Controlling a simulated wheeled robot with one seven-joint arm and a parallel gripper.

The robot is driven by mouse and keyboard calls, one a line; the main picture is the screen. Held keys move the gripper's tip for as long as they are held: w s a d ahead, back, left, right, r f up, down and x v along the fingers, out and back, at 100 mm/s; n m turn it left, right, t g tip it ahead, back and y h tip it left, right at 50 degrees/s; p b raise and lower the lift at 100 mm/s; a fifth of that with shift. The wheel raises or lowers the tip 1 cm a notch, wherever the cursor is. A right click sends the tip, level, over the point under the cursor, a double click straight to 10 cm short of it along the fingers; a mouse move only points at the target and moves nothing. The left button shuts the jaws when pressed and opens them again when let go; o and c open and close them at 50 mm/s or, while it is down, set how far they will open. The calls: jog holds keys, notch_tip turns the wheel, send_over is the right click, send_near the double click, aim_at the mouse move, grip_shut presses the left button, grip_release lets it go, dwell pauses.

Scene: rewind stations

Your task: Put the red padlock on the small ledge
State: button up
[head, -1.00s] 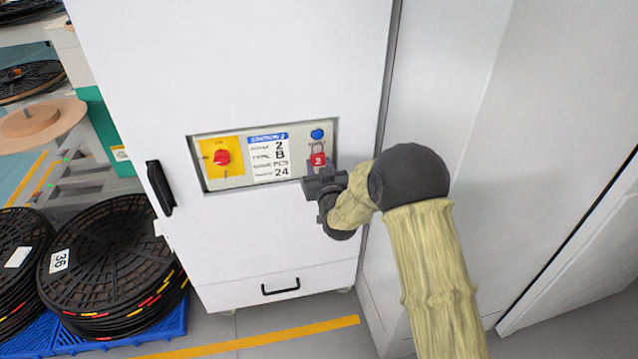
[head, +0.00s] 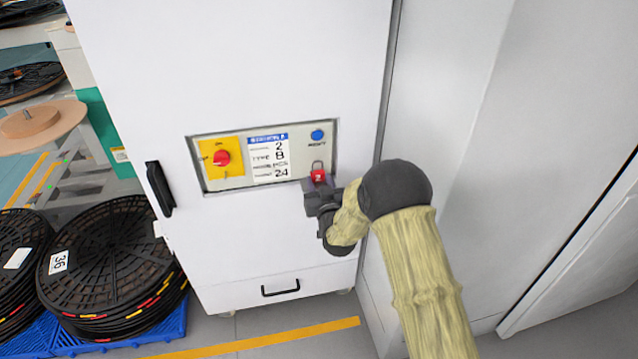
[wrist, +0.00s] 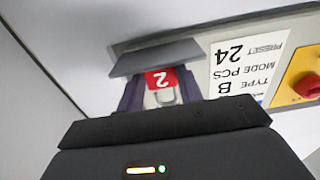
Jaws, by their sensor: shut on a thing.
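The red padlock (head: 318,177), marked with a white 2, is upright with its shackle on top, in front of the lower right of the control panel. My gripper (head: 316,183) is shut on it. In the wrist view, which is turned upside down, the padlock (wrist: 160,80) sits between the two fingers of my gripper (wrist: 160,92). A small grey ledge (wrist: 155,57) lies just past the padlock's lower end, close to the panel's bottom edge. I cannot tell whether the padlock touches it. In the head view my gripper largely hides the ledge.
The panel (head: 238,190) holds a red knob on a yellow plate (head: 221,158), a label and a blue button (head: 317,134). A door handle (head: 160,188) sticks out at left. A white cabinet wall (head: 440,110) stands close to the right of my arm.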

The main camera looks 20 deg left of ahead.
jog(key=shift+f, duration=0.2)
jog(key=o, duration=1.1)
jog(key=shift+r, duration=0.15)
jog(key=shift+s, duration=0.1)
jog(key=v, duration=1.2)
